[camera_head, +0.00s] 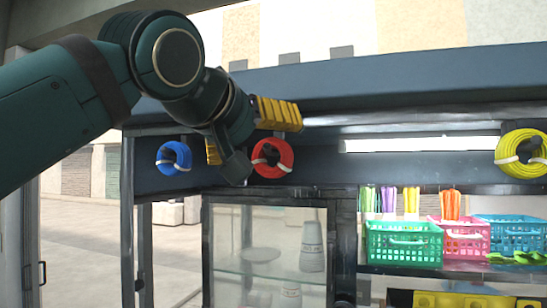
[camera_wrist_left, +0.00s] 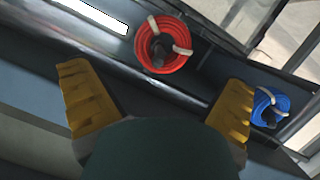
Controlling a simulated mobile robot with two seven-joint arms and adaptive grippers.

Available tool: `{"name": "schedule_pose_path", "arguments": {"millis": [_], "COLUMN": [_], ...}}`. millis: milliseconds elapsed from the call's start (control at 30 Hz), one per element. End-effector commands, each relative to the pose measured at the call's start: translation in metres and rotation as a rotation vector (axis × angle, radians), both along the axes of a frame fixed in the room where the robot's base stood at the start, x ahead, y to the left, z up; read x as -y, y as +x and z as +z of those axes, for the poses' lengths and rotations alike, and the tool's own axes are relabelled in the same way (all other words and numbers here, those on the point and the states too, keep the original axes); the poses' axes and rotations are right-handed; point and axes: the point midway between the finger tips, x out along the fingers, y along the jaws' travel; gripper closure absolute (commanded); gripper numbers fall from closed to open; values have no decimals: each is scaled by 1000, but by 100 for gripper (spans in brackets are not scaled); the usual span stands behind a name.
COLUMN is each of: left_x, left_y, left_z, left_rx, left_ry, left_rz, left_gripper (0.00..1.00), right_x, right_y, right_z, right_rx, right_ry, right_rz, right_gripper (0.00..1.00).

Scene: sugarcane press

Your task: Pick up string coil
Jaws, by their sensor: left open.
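String coils hang on the dark upper panel of the stall. A red coil (camera_head: 284,160) hangs above the glass cabinet, partly covered by my left gripper. A blue coil (camera_head: 166,157) hangs to its left and a yellow coil (camera_head: 520,168) at the far right. My left gripper (camera_head: 246,132) is open and empty, its yellow fingers spread in front of the panel. In the left wrist view the gripper (camera_wrist_left: 158,98) points towards the panel, with the red coil (camera_wrist_left: 172,62) above and between the fingers. The blue coil (camera_wrist_left: 261,104) is beside the right finger. My right gripper is not seen.
Below the panel stands a glass cabinet (camera_head: 229,220) with stacked cups (camera_head: 312,245). A shelf at right holds green (camera_head: 404,246), pink (camera_head: 462,240) and blue (camera_head: 512,232) baskets and colourful straws (camera_head: 411,200). The panel between the red and yellow coils is clear.

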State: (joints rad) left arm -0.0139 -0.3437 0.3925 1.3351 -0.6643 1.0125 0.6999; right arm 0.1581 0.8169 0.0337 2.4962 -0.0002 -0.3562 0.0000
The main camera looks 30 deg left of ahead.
Motion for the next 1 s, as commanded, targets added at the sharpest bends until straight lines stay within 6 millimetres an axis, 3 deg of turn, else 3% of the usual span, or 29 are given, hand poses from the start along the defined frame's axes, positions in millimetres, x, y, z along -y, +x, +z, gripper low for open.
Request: {"name": "schedule_pose_path", "arguments": {"millis": [267, 533, 867, 1000], "left_x": [-3, -10, -11, -11], "left_y": [20, 54, 61, 61], "left_z": [-6, -16, -19, -19], "left_rx": [-1, -1, 1, 1], "left_ry": [1, 2, 1, 1], "left_rz": [-2, -1, -1, -1], "left_gripper": [0, 0, 0, 46], "right_x": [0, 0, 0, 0], "right_y": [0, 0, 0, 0], "right_z": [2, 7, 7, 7], "right_rx": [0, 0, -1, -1], "right_ry": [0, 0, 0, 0], "right_rz": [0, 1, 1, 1], "right_gripper": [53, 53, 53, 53]}}
